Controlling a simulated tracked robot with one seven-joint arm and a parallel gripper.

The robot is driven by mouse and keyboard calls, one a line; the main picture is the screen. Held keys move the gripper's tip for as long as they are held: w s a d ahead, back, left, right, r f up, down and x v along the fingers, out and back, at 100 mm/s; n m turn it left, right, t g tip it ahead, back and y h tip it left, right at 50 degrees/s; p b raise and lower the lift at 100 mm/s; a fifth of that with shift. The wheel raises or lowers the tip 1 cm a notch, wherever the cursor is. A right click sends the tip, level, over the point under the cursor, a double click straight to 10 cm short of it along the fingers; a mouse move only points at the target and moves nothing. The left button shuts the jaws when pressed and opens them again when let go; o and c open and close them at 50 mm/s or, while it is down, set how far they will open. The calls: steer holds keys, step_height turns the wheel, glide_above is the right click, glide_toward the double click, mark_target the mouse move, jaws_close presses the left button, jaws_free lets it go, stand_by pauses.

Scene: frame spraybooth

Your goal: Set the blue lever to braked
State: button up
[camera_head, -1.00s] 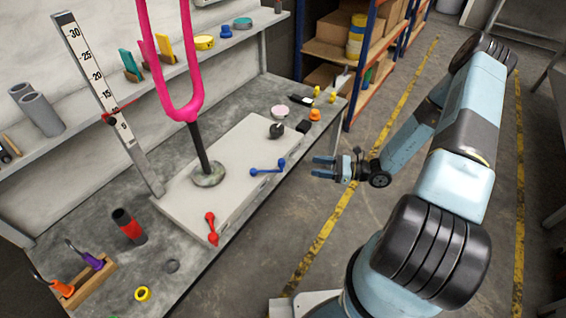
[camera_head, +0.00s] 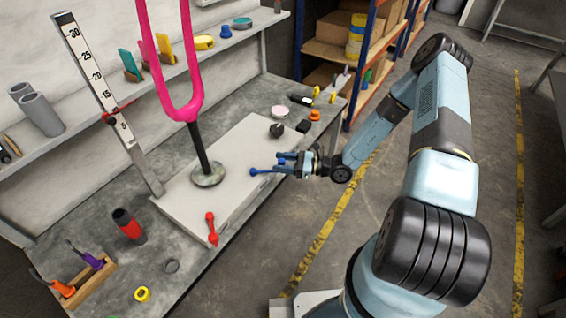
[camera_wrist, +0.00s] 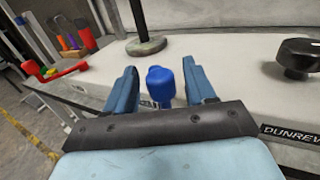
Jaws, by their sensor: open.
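The blue lever (camera_head: 262,171) is on the front side of the pale base box (camera_head: 229,196) on the bench. My gripper (camera_head: 284,164) is at the lever's right part and hides some of it in the head view. In the wrist view the blue lever (camera_wrist: 161,84) stands between the two blue fingers of my gripper (camera_wrist: 160,88), with a gap visible on each side. The fingers are open. No braked marking can be read.
A red lever (camera_head: 212,228) is on the same box, to the left. A pink fork on a black post (camera_head: 203,155) rises from the box. A black knob (camera_head: 276,131) is farther right. The floor beside the bench is clear.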

steer(key=shift+a, duration=0.2)
jaws_close()
steer(key=shift+d, duration=0.3)
stand_by(0.4)
